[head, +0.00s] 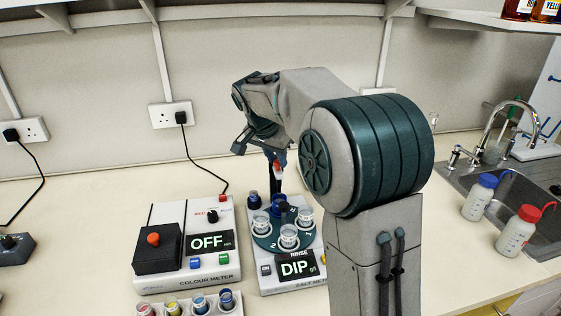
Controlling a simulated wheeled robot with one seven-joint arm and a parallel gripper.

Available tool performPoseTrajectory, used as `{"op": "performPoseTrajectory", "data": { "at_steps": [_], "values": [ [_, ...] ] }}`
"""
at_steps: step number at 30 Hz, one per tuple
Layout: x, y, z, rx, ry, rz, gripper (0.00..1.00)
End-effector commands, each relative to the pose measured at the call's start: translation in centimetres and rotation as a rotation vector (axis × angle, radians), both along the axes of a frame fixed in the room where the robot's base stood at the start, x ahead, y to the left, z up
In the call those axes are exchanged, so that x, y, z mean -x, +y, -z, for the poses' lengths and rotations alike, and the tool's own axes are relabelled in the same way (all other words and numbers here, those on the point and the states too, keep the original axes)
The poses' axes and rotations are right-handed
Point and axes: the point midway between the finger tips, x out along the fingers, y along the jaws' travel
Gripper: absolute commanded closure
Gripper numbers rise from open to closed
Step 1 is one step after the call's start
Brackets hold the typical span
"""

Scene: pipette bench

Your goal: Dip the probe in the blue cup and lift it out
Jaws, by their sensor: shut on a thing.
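My gripper (270,152) is above the salt meter (287,285), shut on the probe (277,184). The probe is a dark, thin, upright piece with a red and white part near its top. Its lower end is at the back of the meter's round dark green carousel (262,240), at a blue cup (278,201). I cannot tell whether the tip is inside the cup or just above it. Clear cups (289,235) stand on the carousel's front and sides. The meter's display reads DIP, with RINSE above it.
A colour meter (185,285) reading OFF stands left of the salt meter. A rack with several coloured cups (199,302) is in front. A small dark-capped bottle (253,200) stands behind left. At right are wash bottles (480,197) and a sink (535,190).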

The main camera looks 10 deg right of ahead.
Motion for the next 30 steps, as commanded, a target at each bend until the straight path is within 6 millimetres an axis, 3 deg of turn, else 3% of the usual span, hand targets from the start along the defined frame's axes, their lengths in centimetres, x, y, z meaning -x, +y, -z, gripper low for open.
{"op": "performPoseTrajectory", "data": {
  "at_steps": [6, 7, 8, 20, 30],
  "values": [
    [-0.2, 0.0, -0.5, 0.000, -0.014, -0.001, 1.00],
    [-0.2, 0.0, -0.6, -0.001, -0.015, -0.001, 0.74],
    [-0.2, 0.0, -0.6, -0.001, -0.015, -0.001, 0.67],
    [0.1, 0.2, -1.1, 0.000, -0.012, 0.000, 0.67],
    [1.9, 2.1, -7.5, -0.002, -0.016, -0.002, 0.67]
  ]
}}
